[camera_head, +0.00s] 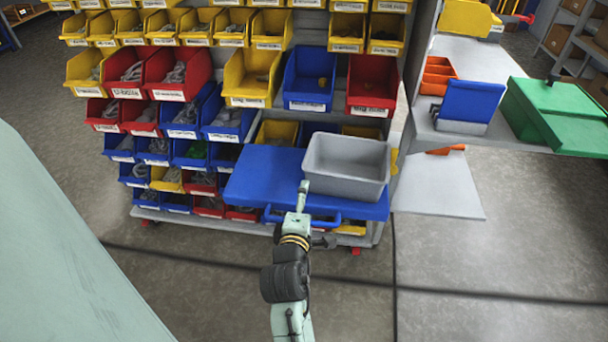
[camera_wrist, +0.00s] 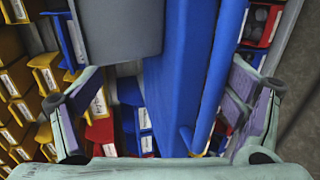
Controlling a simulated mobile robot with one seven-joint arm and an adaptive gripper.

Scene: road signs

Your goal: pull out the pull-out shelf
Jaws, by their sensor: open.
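The pull-out shelf (camera_head: 257,172) is a flat blue board jutting from the front of the bin rack. A blue bar handle (camera_head: 328,219) runs along its front edge. In the wrist view the shelf (camera_wrist: 178,75) and its handle (camera_wrist: 222,75) run up the picture between my fingers. My gripper (camera_head: 292,212) is at the shelf's front edge, by the handle; one finger shows above the board in the head view. In the wrist view my gripper (camera_wrist: 166,75) is wide open, with the fingers apart on either side. I cannot tell whether a finger touches the shelf.
A grey bin (camera_head: 346,165) sits on the right part of the shelf. Rows of yellow, red and blue bins (camera_head: 180,133) fill the rack behind. A side table at right holds a green case (camera_head: 560,115). The floor (camera_head: 440,260) in front is clear except for dark cable-like lines.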

